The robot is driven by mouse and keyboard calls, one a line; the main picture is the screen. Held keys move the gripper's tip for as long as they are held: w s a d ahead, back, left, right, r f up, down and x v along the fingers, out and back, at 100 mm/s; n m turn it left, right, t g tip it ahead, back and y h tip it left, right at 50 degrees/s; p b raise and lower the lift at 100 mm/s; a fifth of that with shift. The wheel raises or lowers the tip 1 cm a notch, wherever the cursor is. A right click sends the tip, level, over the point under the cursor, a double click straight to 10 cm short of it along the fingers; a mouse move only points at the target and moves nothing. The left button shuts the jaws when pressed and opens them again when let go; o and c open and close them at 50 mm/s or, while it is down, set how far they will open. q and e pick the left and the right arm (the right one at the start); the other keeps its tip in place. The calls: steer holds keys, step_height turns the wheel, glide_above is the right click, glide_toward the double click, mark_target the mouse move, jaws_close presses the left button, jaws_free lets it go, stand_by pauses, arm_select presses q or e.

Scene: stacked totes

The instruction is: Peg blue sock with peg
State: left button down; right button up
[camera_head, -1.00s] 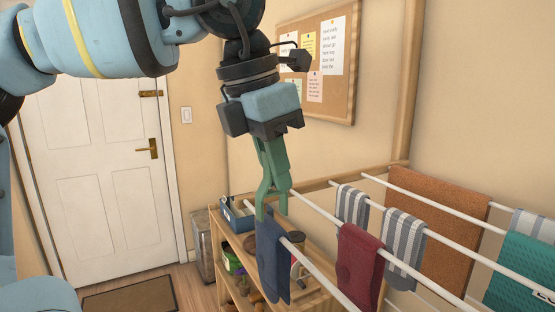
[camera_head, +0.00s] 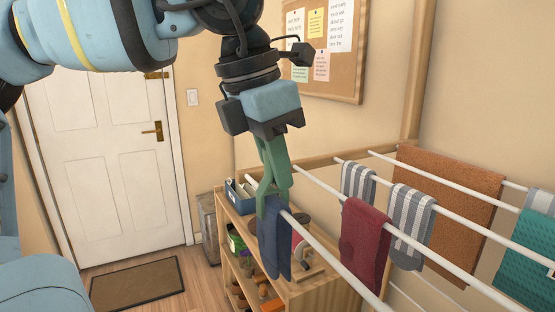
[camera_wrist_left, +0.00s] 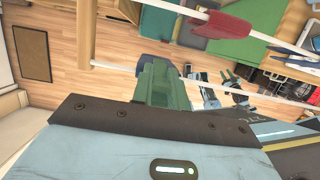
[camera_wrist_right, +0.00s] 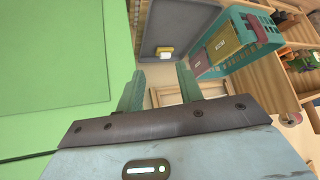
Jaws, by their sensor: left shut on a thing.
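The blue sock (camera_head: 271,245) hangs folded over the nearest white rail of the drying rack, at its far left end. My left gripper (camera_head: 272,152) points down above it, shut on a green peg (camera_head: 268,192). The peg's lower legs reach the sock's top fold at the rail; I cannot tell whether they grip it. In the left wrist view the green peg and fingers (camera_wrist_left: 165,85) overlap closely, with a bit of blue sock (camera_wrist_left: 153,61) behind. My right gripper (camera_wrist_right: 160,88) shows only in its own wrist view, open with nothing between its fingers.
Striped socks (camera_head: 411,225), a brown towel (camera_head: 450,195) and a teal towel (camera_head: 525,265) hang behind. A wooden shelf (camera_head: 315,292) stands below. A teal crate (camera_wrist_right: 232,50) is near my right gripper.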

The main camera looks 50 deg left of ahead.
stand_by(0.3)
arm_select(q)
steer(key=c, duration=1.3)
jaws_free()
steer(key=shift+v, duration=3.9)
